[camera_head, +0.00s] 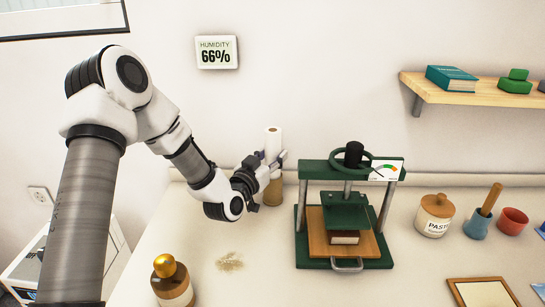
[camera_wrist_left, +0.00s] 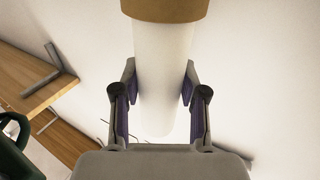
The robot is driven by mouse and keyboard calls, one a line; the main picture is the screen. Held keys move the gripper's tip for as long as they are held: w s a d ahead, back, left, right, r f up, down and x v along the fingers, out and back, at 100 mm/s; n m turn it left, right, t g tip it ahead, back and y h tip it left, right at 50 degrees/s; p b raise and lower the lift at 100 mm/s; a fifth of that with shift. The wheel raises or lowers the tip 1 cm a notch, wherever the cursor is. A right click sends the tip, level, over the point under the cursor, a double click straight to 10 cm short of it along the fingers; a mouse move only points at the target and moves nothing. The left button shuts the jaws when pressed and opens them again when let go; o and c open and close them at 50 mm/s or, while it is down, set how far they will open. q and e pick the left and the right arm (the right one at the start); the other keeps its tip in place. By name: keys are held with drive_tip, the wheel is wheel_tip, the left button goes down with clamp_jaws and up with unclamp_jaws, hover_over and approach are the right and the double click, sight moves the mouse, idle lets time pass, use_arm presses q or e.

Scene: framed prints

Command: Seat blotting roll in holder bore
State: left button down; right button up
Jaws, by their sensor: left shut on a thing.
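The blotting roll (camera_head: 273,141) is a white upright cylinder near the wall, left of the green press. My left gripper (camera_head: 273,164) is shut on its lower part. The tan holder (camera_head: 273,192) stands on the table directly below the roll. In the left wrist view, the white roll (camera_wrist_left: 163,70) passes between my left gripper's fingers (camera_wrist_left: 160,90), and the tan holder (camera_wrist_left: 165,9) shows at the top edge. The roll's lower end meets the holder's edge in this view. The bore is hidden, so I cannot tell how deep the roll sits. My right gripper is not in view.
A green press (camera_head: 345,215) stands close to the right. A bottle with a gold cap (camera_head: 173,283) is at the front left, near a patch of crumbs (camera_head: 230,262). A paste jar (camera_head: 434,215) is right of the press. A wooden shelf (camera_head: 470,91) hangs at upper right.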

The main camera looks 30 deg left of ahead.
sight(269, 139)
use_arm(q)
drive_tip(key=shift+r+p, duration=0.7)
drive_tip(key=shift+r, duration=0.35)
drive_tip(key=shift+f+b, duration=2.65)
drive_tip(key=shift+f, duration=0.4)
idle(0.3)
drive_tip(key=c, duration=0.5)
unclamp_jaws()
drive_tip(key=shift+c, duration=0.2)
wheel_tip(269, 139, up, 10)
drive_tip(key=shift+f, duration=0.1)
